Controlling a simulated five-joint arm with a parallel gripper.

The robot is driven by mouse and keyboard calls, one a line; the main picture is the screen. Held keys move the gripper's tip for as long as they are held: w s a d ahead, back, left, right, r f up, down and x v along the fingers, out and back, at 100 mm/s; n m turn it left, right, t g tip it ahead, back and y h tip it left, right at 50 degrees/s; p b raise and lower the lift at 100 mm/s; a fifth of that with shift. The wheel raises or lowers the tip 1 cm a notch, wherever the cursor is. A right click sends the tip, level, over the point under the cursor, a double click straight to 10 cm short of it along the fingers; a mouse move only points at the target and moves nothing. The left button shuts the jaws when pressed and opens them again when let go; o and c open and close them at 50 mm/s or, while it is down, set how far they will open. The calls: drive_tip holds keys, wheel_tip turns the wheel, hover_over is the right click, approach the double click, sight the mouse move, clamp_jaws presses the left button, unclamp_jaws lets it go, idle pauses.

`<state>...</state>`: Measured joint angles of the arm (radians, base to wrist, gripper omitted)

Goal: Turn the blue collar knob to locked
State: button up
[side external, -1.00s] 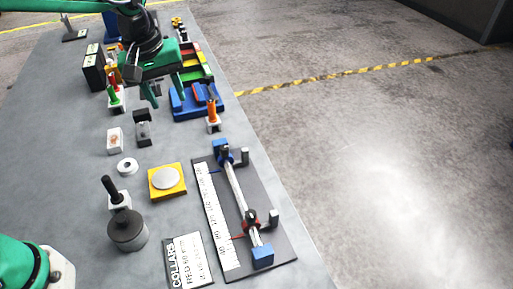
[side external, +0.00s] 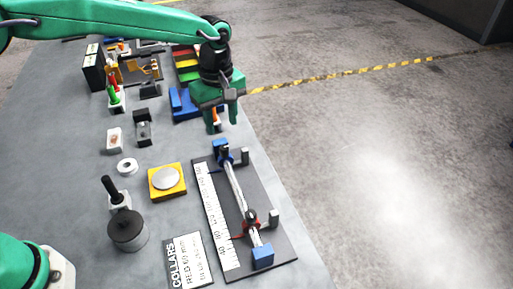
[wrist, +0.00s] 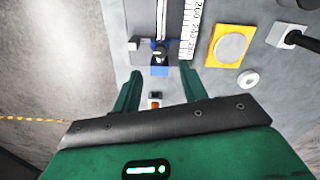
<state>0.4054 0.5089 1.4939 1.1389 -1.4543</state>
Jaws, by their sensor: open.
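The blue collar (side external: 227,159) sits on a pale rod near the far end of the dark rail plate (side external: 268,205). A grey knob (side external: 245,155) stands at its right; I cannot tell its lock state. In the wrist view, the collar (wrist: 158,47) shows beyond a blue end block (wrist: 159,70), with the grey knob (wrist: 133,44) at its left. My gripper (side external: 221,119) is open and empty, above the table just beyond the rail's far end, apart from the collar. In the wrist view, its fingers (wrist: 160,92) frame space short of the end block.
A red collar (side external: 250,218) sits nearer the rod's other end. A ruler (side external: 217,220) runs along the rail's left. A COLLARS card (side external: 189,260), a yellow pad (side external: 167,191) with a disc, and a dark weight (side external: 127,230) lie left. An orange-topped piece (side external: 216,124) stands beneath my gripper.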

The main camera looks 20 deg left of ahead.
sight(224, 147)
drive_tip(key=shift+f, duration=3.85)
clamp_jaws()
